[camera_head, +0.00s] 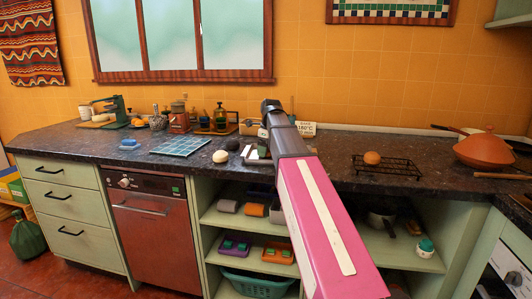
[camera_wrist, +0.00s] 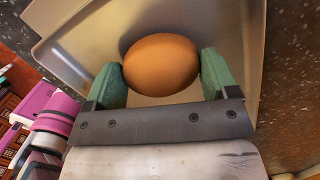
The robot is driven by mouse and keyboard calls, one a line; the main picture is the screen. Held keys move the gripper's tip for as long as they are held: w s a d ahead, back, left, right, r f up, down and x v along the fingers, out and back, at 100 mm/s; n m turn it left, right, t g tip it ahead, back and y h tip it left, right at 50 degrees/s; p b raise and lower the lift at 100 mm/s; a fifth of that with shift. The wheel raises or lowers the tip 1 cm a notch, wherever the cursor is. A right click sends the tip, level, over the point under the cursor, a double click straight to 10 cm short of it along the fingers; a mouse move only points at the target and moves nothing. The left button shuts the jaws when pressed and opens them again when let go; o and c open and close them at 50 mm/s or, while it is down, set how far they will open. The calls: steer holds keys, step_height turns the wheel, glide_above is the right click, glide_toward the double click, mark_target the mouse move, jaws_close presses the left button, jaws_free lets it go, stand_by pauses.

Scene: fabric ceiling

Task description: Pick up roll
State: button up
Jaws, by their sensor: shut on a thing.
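In the wrist view, a smooth brown, rounded roll (camera_wrist: 160,62) sits between the two green fingers of my gripper (camera_wrist: 163,68). The fingers touch or nearly touch its left and right sides, and my gripper is shut on it. A metal tray (camera_wrist: 232,25) lies beneath and behind the roll; I cannot tell whether the roll still rests on it. In the head view my arm hides the fingertips and the held roll. Another round brown item (camera_head: 372,157) rests on a black wire rack (camera_head: 395,168) to the right of my arm.
The dark speckled counter (camera_head: 330,160) runs along the orange tiled wall. A white round item (camera_head: 220,156) and a blue tiled mat (camera_head: 181,146) lie left of my arm. A terracotta pot (camera_head: 487,150) stands at the right. Open shelves (camera_head: 240,220) are below.

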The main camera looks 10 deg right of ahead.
steer(key=shift+r, duration=0.15)
steer(key=shift+r, duration=0.55)
steer(key=r, duration=0.2)
steer(key=a+r, duration=0.1)
steer(key=shift+s+r, duration=0.15)
steer(key=shift+s, duration=0.1)
steer(key=s+a+r, duration=0.4)
steer(key=a+r, duration=0.2)
steer(key=a, duration=0.3)
steer(key=shift+s+a+r, duration=0.2)
steer(key=shift+a, duration=0.05)
steer(key=shift+d, duration=0.1)
